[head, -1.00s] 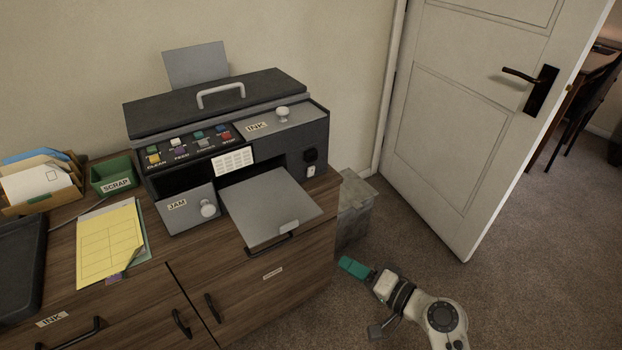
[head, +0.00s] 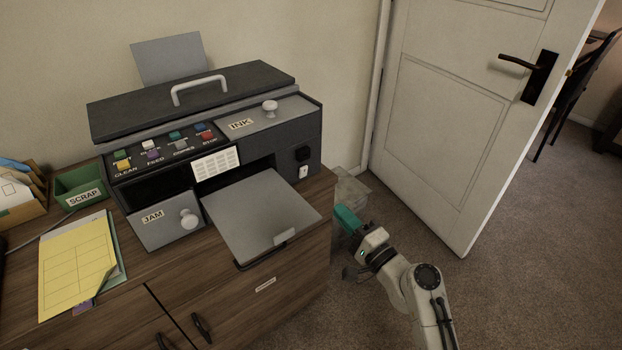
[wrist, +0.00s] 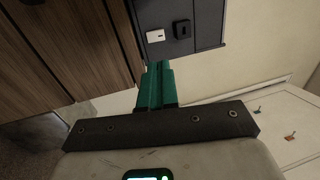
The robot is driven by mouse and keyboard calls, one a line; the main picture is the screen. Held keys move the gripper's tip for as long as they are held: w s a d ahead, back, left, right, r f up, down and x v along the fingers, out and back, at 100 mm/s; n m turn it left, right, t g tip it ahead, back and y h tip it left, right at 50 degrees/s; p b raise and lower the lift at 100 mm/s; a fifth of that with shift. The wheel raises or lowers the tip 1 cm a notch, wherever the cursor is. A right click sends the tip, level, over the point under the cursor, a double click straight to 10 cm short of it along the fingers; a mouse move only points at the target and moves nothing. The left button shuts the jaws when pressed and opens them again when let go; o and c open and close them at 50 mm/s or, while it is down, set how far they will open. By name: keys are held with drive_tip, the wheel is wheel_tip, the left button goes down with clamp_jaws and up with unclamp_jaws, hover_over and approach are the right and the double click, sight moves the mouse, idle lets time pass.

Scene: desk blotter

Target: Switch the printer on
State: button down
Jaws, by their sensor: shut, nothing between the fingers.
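The dark grey printer (head: 262,141) stands on the wooden cabinet. Low on the right of its front is a small white switch (head: 303,172), with a black square part (head: 303,154) just above it. Both show in the wrist view, the white switch (wrist: 155,36) beside the black part (wrist: 181,29). I cannot tell the switch's position. My gripper (head: 341,212), with teal fingers, is to the right of the cabinet, lower than the switch and apart from it. Its fingers (wrist: 159,68) are shut and empty, pointing toward the printer's front in the wrist view.
The grey output tray (head: 262,215) juts out left of the switch. The JAM door (head: 160,228) has a round knob. Coloured buttons (head: 170,145) line the top panel. A grey bin (head: 350,188) stands beside the cabinet, near my gripper. The open door (head: 455,130) is at right.

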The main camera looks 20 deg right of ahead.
sight(304, 170)
drive_tip(key=x, duration=1.2)
drive_tip(key=shift+w+a, duration=0.15)
drive_tip(key=shift+w, duration=0.15)
drive_tip(key=shift+r, duration=0.15)
